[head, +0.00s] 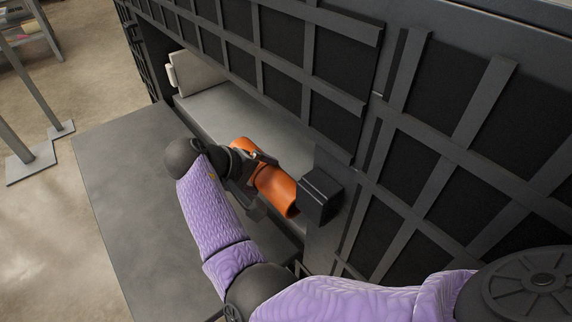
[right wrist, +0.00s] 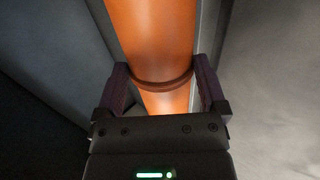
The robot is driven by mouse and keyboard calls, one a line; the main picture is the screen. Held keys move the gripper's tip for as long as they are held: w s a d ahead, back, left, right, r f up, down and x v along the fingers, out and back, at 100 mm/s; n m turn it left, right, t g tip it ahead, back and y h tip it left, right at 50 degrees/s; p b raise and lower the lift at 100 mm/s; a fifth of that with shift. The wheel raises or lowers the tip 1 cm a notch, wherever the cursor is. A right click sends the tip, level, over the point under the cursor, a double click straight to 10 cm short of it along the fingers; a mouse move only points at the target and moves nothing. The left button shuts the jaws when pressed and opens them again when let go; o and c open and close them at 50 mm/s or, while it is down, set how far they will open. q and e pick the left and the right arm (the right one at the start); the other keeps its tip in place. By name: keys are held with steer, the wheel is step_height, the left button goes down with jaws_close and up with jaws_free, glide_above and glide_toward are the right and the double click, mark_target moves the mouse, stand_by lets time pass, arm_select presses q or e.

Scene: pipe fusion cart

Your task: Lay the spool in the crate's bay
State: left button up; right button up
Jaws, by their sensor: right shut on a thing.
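The spool (head: 274,188) is an orange pipe. It lies slantwise in the low opening of the dark latticed crate (head: 285,45), at the near end of the opening. My right gripper (head: 256,166) is shut across the spool. In the right wrist view the fingers (right wrist: 162,86) stand on both sides of the orange pipe (right wrist: 150,40), near a darker ring around it. The bay's light grey floor (head: 225,108) shows beyond the spool. I cannot tell whether the spool touches that floor. My left gripper is not in view.
A black block (head: 320,195) sits on the crate close to the spool's near end. A grey flat top (head: 125,185) extends in front of the opening and is clear. A pale panel (head: 195,72) stands at the bay's far end. A metal frame (head: 35,150) stands at far left.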

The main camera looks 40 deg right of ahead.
mark_target(257, 177)
steer(key=d, duration=0.2)
steer(key=d+b, duration=0.1)
steer(key=d, duration=0.2)
steer(key=d+b, duration=0.1)
steer(key=d, duration=0.1)
steer(key=shift+w+d+f, duration=0.1)
steer(key=shift+w+d, duration=0.25)
steer(key=shift+d, duration=0.05)
steer(key=shift+d+f+b, duration=0.1)
steer(key=shift+f+b, duration=0.2)
steer(key=shift+f, duration=0.05)
step_height(257, 177, down, 3)
steer(key=b, duration=0.2)
steer(key=shift+f+b, duration=0.2)
steer(key=shift+b, duration=0.15)
steer(key=shift+r, duration=0.4)
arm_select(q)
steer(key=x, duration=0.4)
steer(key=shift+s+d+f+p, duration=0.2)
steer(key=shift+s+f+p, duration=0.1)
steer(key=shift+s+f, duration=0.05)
arm_select(e)
steer(key=o, duration=1.3)
